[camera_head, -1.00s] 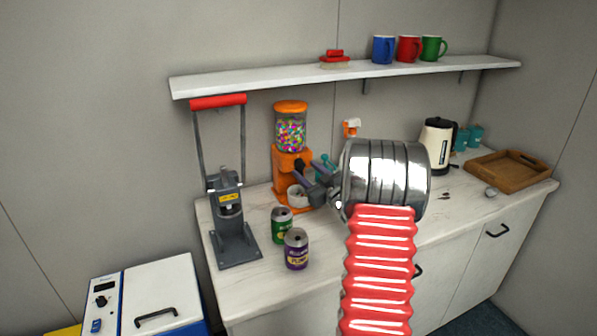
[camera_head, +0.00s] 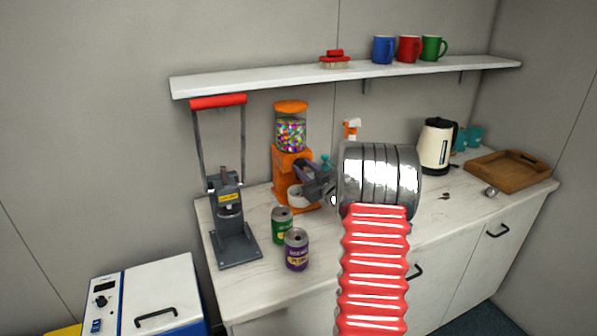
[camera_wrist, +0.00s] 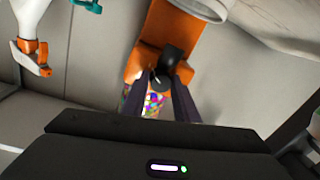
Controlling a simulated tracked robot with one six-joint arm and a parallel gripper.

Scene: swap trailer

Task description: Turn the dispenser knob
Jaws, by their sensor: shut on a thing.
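The orange candy dispenser (camera_head: 291,160) stands on the counter, its clear jar full of colourful sweets, with a white bowl (camera_head: 296,195) at its base. In the wrist view the dispenser (camera_wrist: 165,28) appears upside down. Its dark knob (camera_wrist: 168,68) sits on the orange front, between my fingertips. My gripper (camera_wrist: 163,82) is shut on the knob, with a finger on either side. In the head view my gripper (camera_head: 305,174) reaches the dispenser's front from the right, and the knob is hidden behind the fingers.
A grey press with a red handle (camera_head: 232,215) stands left of the dispenser. A green can (camera_head: 281,226) and a purple can (camera_head: 297,250) stand in front. A spray bottle (camera_wrist: 32,50) is beside it. A kettle (camera_head: 436,147) and wooden tray (camera_head: 508,171) are farther right.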

